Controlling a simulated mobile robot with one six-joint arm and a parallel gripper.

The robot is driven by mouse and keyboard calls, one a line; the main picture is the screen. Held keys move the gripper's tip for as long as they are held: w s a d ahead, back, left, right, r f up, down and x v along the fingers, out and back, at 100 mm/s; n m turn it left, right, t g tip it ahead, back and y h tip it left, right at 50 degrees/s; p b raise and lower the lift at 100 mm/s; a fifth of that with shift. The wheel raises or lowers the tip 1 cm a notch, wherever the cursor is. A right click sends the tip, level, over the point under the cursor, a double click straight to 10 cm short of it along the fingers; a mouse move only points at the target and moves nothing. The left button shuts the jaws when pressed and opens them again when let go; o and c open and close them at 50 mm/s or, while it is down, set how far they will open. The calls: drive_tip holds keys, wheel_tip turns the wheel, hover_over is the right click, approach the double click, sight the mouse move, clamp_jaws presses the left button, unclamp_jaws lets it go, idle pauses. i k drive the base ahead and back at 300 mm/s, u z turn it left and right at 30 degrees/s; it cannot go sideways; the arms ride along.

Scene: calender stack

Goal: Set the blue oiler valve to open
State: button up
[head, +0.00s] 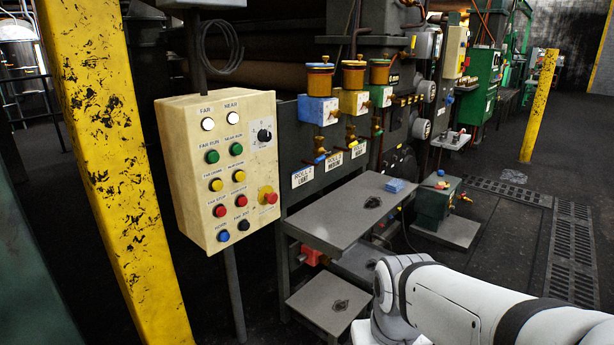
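The blue oiler (318,109) is the leftmost of three oilers on the dark machine frame, right of the control box. It has a blue block with an amber and brass cup (320,80) on top. A thin stem runs down from it to a small valve (320,156) with an orange-red and blue part, just above a "ROLL 2" label plate. The valve is too small for me to tell its lever's setting. My gripper is not in view. Only white links of my arm show at the lower right, apart from the oilers.
A cream control box (222,170) with several buttons stands left of the oilers, behind a yellow post (110,150). Yellow (354,102) and green (380,95) oilers stand to the right. A grey shelf (350,212) juts out below, with a blue item (395,185) near its back right.

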sight(322, 157)
drive_tip(key=z, duration=0.05)
drive_tip(key=k, duration=0.25)
drive_tip(key=z, duration=0.6)
drive_tip(key=i, duration=0.95)
drive_tip(key=z, duration=0.15)
